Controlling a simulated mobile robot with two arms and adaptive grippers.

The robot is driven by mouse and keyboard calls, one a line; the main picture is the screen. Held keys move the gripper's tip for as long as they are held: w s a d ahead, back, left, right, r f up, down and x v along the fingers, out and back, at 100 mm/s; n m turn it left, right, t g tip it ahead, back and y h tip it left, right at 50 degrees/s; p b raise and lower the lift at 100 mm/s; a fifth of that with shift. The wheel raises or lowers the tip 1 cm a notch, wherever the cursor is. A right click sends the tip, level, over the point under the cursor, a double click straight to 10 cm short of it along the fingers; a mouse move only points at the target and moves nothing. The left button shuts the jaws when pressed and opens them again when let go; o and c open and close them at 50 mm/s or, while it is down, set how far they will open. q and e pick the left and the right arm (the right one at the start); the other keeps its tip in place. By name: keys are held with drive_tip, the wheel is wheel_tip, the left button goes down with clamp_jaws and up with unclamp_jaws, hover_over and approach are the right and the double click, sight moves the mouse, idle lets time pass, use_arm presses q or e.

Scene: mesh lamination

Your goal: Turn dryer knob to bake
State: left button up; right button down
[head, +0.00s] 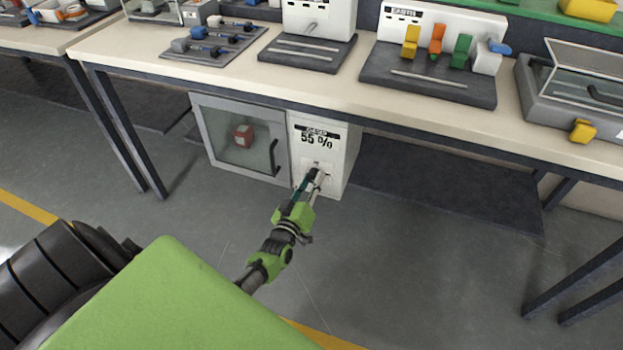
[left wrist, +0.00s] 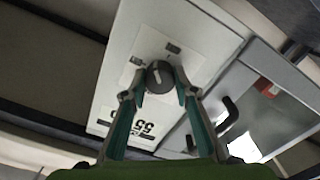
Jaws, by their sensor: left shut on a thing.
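The dryer (head: 322,150) is a white panel beside a glass-fronted cabinet, under the workbench, with a display reading 55 % (head: 317,138). Its round dark grey knob (left wrist: 160,74) with a pale pointer line shows in the left wrist view, between small labels. My left gripper (head: 317,173) reaches the lower front of the panel. In the left wrist view its two fingertips (left wrist: 160,84) are closed on either side of the knob. In the head view the fingers mostly hide the knob. My right gripper is in neither view.
The dryer's glass door (head: 235,145) looks shut, with a dark handle (head: 273,158) left of the knob panel and a red item (head: 243,135) inside. The workbench top (head: 330,82) overhangs the dryer and carries several devices. Floor in front is open.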

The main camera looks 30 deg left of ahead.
use_arm(q)
drive_tip(key=m, duration=0.3)
drive_tip(key=shift+d+m+p, duration=0.1)
drive_tip(key=shift+m+p, duration=0.3)
drive_tip(key=m, duration=0.4)
drive_tip(key=shift+f+m+p, duration=0.1)
drive_tip(key=shift+m+p, duration=0.2)
drive_tip(key=shift+m, duration=0.1)
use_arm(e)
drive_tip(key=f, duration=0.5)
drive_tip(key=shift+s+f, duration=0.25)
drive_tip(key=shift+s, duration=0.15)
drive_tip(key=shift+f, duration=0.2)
use_arm(q)
drive_tip(key=o, duration=1.1)
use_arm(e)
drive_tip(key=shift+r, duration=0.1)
use_arm(q)
drive_tip(key=v, duration=1.2)
